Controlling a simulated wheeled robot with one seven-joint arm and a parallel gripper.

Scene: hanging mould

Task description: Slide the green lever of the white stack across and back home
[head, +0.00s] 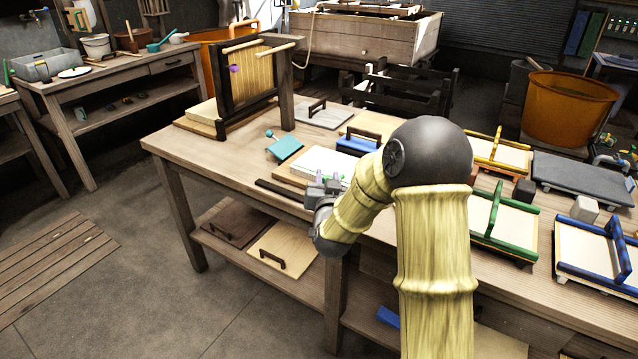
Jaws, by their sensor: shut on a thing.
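The white stack (316,160) lies on a light wooden board on the long workbench, left of my arm. A small bit of green, the lever (324,178), shows at the stack's front edge, right at my fingertips. My gripper (325,184) reaches in from the right and front, low over the bench, and is shut on the green lever. The fingers and my wrist hide most of the lever and the stack's front right part. I cannot tell how far along its travel the lever stands.
A turquoise tool (286,148) lies left of the stack, and a blue block (356,145) with a dark handle behind it. A dark bar (283,193) lies along the bench's front edge. An upright frame (213,85) stands at the left. A green-edged tray (512,239) lies right of my arm.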

